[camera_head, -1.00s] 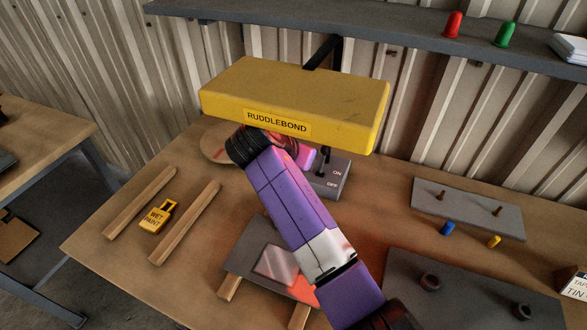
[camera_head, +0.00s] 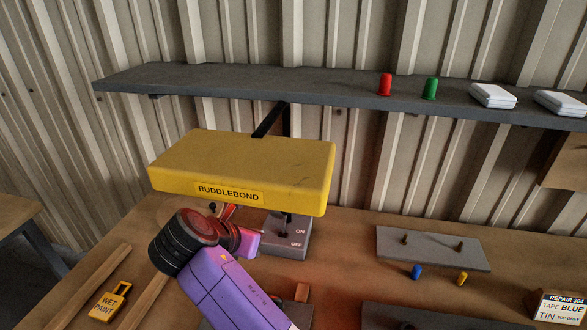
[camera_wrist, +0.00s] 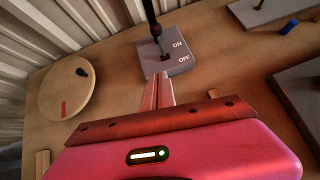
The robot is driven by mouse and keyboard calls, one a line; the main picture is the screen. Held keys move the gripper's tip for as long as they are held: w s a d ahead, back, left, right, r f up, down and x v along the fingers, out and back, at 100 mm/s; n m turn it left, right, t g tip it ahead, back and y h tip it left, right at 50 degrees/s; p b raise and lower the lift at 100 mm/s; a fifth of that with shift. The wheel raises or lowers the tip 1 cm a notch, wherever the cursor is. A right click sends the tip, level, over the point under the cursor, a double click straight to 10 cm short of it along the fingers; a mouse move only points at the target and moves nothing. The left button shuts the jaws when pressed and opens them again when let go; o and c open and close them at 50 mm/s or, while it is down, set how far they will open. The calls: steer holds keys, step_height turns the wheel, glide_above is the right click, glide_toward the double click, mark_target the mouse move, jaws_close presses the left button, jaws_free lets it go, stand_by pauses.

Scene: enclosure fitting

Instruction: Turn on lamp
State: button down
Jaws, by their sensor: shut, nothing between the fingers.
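The yellow lamp hood (camera_head: 245,170) marked RUDDLEBOND hangs from a dark bracket over the bench in the head view. Below its right part stands the grey switch box (camera_head: 291,248) marked ON and OFF, also in the wrist view (camera_wrist: 180,60). A dark lever (camera_wrist: 151,22) rises from the slot in the box; I cannot tell surely which setting it has. My gripper (camera_wrist: 157,80) is shut and empty, its fingertips close to the box's near edge, below the lever in the picture. In the head view my arm and the hood partly hide the gripper.
A round wooden disc (camera_wrist: 68,92) lies left of the box. A grey pegged plate (camera_head: 430,248), a blue peg (camera_head: 416,271) and a yellow peg (camera_head: 461,278) lie to the right. A WET PAINT tag (camera_head: 110,302) is at front left. A grey shelf (camera_head: 240,83) runs behind above the hood.

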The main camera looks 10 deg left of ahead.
steer(key=a+r+m+t+y, duration=0.2)
steer(key=a+r+m+y, duration=0.35)
steer(key=a, duration=0.25)
steer(key=s+d+f+m+t+y, duration=0.1)
steer(key=s+d+f+m+t, duration=0.2)
steer(key=s+d+m, duration=1.05)
steer(key=s+d+f+m+t+y, duration=0.1)
steer(key=s+d+f+m+t, duration=0.25)
steer(key=s+d+m, duration=1)
steer(key=s+d+g+h, duration=0.1)
steer(key=s+d+h, duration=0.1)
steer(key=s+d, duration=0.6)
steer(key=s+d+f+m+g+h, duration=0.1)
steer(key=s+d+g+h, duration=0.1)
steer(key=s+d, duration=0.7)
steer(key=shift+s+d+f+h, duration=0.15)
steer(key=shift+d+f+h, duration=0.15)
steer(key=shift+d+h, duration=0.7)
